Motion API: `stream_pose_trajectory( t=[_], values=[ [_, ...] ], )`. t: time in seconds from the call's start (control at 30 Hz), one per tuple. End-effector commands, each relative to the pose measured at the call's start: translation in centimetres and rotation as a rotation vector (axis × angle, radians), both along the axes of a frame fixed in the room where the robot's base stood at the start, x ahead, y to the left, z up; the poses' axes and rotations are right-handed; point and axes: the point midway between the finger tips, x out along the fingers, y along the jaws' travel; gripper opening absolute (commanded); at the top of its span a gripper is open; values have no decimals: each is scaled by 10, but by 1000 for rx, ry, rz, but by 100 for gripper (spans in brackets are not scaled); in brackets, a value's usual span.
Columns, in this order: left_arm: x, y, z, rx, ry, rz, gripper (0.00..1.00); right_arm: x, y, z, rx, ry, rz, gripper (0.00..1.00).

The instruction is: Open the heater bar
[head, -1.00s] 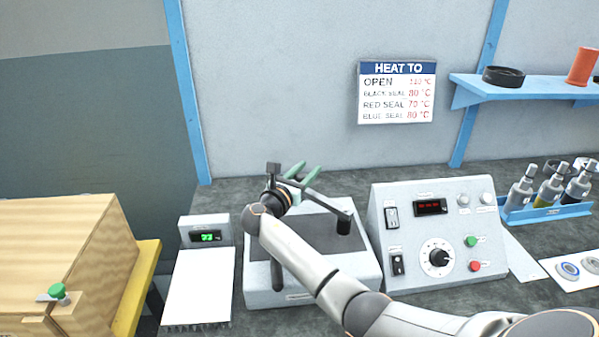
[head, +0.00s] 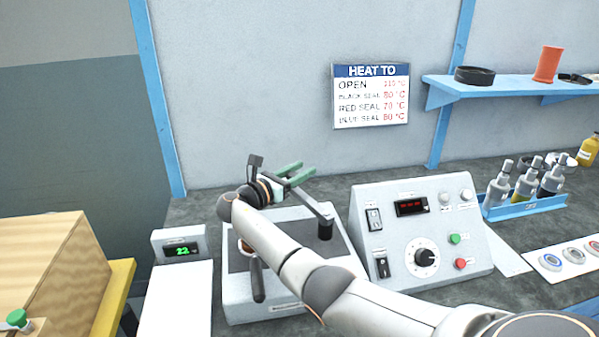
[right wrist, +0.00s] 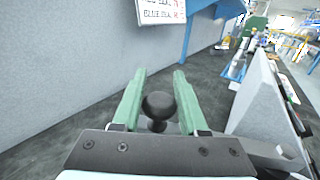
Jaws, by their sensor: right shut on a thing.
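The heater (head: 292,297) is a light grey box with a dark top. The heater bar (head: 309,203), a grey arm, runs from a black post (head: 325,229) at its right up to my right gripper. The right gripper (head: 307,168) is above the heater, green fingers pointing away to the right. In the right wrist view its fingers (right wrist: 159,72) are shut on a black knob (right wrist: 158,104), one on each side. In the head view the hand hides the knob and the bar's left end. My left gripper is out of view.
A control box (head: 425,230) stands close on the heater's right. A temperature display (head: 180,248) showing green digits is on its left. A wooden box (head: 50,265) is far left. A blue bottle rack (head: 525,207) and a wall shelf (head: 515,87) are at the right.

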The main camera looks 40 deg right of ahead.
Motion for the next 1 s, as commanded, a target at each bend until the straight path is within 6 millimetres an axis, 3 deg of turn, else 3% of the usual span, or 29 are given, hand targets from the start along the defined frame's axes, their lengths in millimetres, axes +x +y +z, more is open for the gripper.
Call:
stream_pose_trajectory(
  t=[0.1, 0.13, 0.4, 0.73, 0.87, 1.0],
  values=[
    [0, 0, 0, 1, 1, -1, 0, 0, 0, -1, 3, -1, 0, 0],
    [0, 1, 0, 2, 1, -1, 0, 0, 0, -1, 3, -1, 0, 44],
    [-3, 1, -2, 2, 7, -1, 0, 0, 0, 0, 2, 0, 1, 73],
    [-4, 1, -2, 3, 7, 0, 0, 0, 5, 0, 1, 0, 2, 73],
    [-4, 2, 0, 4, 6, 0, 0, -2, 24, -1, 2, 0, 5, 73],
    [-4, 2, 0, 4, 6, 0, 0, -6, 54, 0, 2, -1, 6, 73]
  ],
)
